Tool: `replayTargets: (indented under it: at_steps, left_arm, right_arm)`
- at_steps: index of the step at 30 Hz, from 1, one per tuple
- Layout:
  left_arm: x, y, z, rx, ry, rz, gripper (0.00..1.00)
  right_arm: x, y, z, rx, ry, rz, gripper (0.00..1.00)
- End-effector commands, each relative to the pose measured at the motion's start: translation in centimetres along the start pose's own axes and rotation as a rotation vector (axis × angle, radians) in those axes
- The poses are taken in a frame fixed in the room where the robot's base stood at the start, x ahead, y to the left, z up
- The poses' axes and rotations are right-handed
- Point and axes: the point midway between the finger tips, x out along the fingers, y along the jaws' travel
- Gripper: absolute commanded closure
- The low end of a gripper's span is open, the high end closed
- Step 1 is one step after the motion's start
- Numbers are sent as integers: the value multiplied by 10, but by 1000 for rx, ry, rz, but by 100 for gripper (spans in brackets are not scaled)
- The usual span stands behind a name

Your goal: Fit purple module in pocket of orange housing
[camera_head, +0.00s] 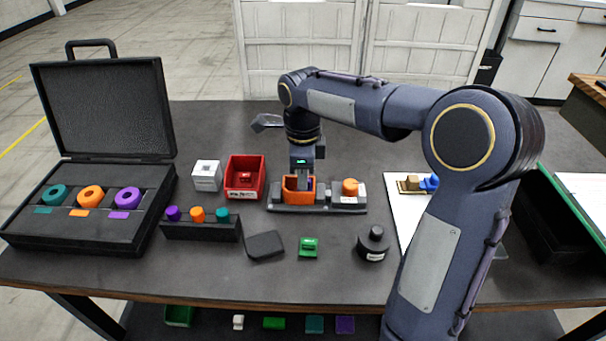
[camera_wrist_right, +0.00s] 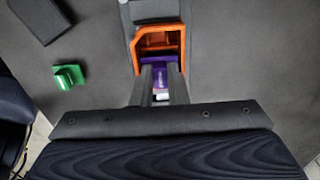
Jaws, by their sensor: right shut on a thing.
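The orange housing (camera_head: 292,193) sits on a grey fixture base (camera_head: 330,208) near the middle of the table. In the right wrist view the housing (camera_wrist_right: 140,50) shows its hollow pocket. My right gripper (camera_head: 303,178) points down over the housing. In the right wrist view the purple module (camera_wrist_right: 160,75) is between the fingers of my right gripper (camera_wrist_right: 160,88), at the near edge of the pocket. I cannot tell how deep the module sits. My left gripper is not in view.
A red bin (camera_head: 245,178) and a white box (camera_head: 207,176) stand left of the fixture. An open black case (camera_head: 85,222) with coloured rings lies at far left. A green block (camera_head: 308,247), a dark pad (camera_head: 265,246) and a black round weight (camera_head: 373,244) lie in front.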

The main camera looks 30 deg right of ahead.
Motion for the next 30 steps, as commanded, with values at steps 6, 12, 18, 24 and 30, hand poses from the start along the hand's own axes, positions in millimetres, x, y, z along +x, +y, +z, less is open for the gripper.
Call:
replayTargets:
  at_steps: [6,12,18,24,30]
  left_arm:
    - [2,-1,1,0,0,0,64]
    - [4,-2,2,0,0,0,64]
    - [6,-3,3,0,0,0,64]
    - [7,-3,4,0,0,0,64]
    - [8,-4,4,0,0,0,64]
  right_arm:
    - [4,0,0,0,0,0,100]
    - [7,0,0,0,0,0,100]
    - [10,0,0,0,0,0,100]
    - [13,0,0,0,0,0,100]
    - [15,0,0,0,0,0,100]
